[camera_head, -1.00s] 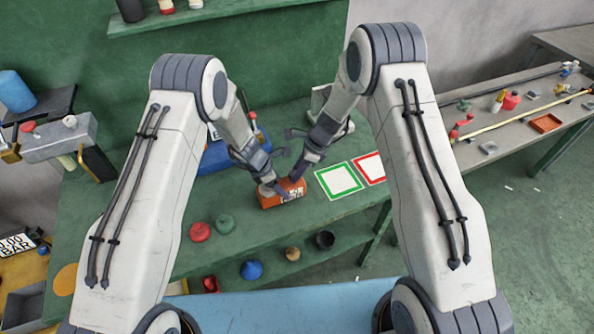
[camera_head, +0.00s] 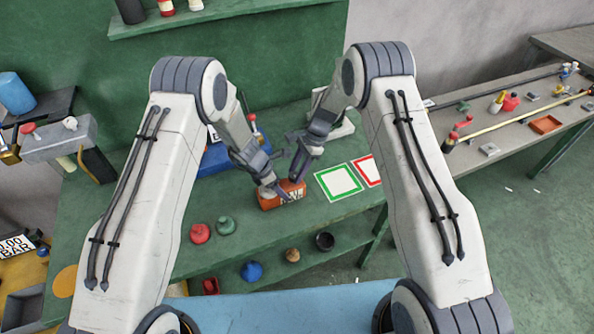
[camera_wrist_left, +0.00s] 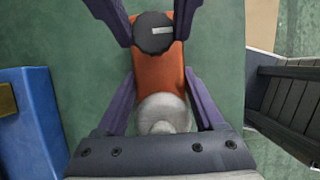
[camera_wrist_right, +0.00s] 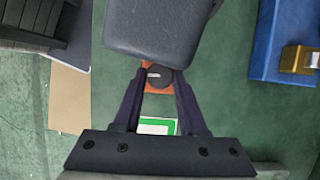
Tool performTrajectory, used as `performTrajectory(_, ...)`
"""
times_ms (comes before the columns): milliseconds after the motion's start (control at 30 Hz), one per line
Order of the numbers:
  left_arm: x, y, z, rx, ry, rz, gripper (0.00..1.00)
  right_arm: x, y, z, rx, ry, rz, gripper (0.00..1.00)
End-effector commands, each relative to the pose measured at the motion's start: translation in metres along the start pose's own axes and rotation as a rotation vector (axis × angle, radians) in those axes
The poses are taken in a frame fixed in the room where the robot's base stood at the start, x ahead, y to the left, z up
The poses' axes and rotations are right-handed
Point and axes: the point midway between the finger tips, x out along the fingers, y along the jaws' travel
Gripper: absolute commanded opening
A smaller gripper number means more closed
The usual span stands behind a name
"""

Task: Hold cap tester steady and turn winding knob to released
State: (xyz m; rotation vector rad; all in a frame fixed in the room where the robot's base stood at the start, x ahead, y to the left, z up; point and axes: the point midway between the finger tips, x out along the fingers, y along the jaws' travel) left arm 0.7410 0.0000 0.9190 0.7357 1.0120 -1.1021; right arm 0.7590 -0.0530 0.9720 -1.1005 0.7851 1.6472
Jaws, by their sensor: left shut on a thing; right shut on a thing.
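The cap tester (camera_head: 268,202) is an orange block with white lettering, lying on the green bench. My left gripper (camera_head: 280,192) is shut on its orange body; in the left wrist view its purple fingers flank the orange body (camera_wrist_left: 158,72), with a pale round part (camera_wrist_left: 162,114) near the palm. The winding knob (camera_wrist_left: 153,36) is a dark disc with a white mark at the tester's far end. My right gripper (camera_head: 297,179) is shut on this knob; the right wrist view shows the knob (camera_wrist_right: 160,78) between its fingertips, its white mark pointing left.
A green-framed square (camera_head: 339,182) and a red-framed one lie right of the tester. A blue box (camera_head: 218,160) is behind left. Red (camera_head: 200,233) and green (camera_head: 225,225) caps sit in front left, with several more parts on a lower level.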

Motion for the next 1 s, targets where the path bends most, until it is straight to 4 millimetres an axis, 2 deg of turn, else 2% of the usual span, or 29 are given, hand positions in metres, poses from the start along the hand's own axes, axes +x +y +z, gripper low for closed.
performTrajectory(333, 0.000, -0.001, 0.001, 0.004, 0.000, -0.001, 0.00, 0.000, 0.000, 0.001, -0.004, -0.001, 0.001, 0.00)
performTrajectory(367, 0.000, -0.001, 0.001, 0.004, 0.000, -0.001, 0.00, 0.000, 0.000, 0.001, -0.004, -0.001, 0.001, 0.48)
performTrajectory(400, 0.000, 0.000, 0.001, 0.004, 0.000, -0.001, 0.00, 0.000, 0.000, 0.001, -0.004, -0.001, 0.001, 0.64)
performTrajectory(433, 0.000, 0.000, 0.001, 0.004, 0.000, -0.001, 0.00, 0.000, 0.000, 0.001, -0.003, -0.001, 0.001, 0.71)
performTrajectory(767, 0.000, 0.000, 0.000, 0.002, 0.000, 0.000, 0.00, -0.002, 0.000, 0.000, -0.002, 0.000, 0.000, 0.71)
performTrajectory(867, 0.000, 0.000, 0.000, 0.002, 0.000, 0.000, 0.00, -0.010, -0.001, 0.000, -0.002, 0.000, -0.002, 0.71)
performTrajectory(1000, 0.000, 0.000, 0.000, 0.002, 0.000, 0.000, 0.00, -0.035, -0.001, 0.000, -0.001, 0.001, -0.004, 0.71)
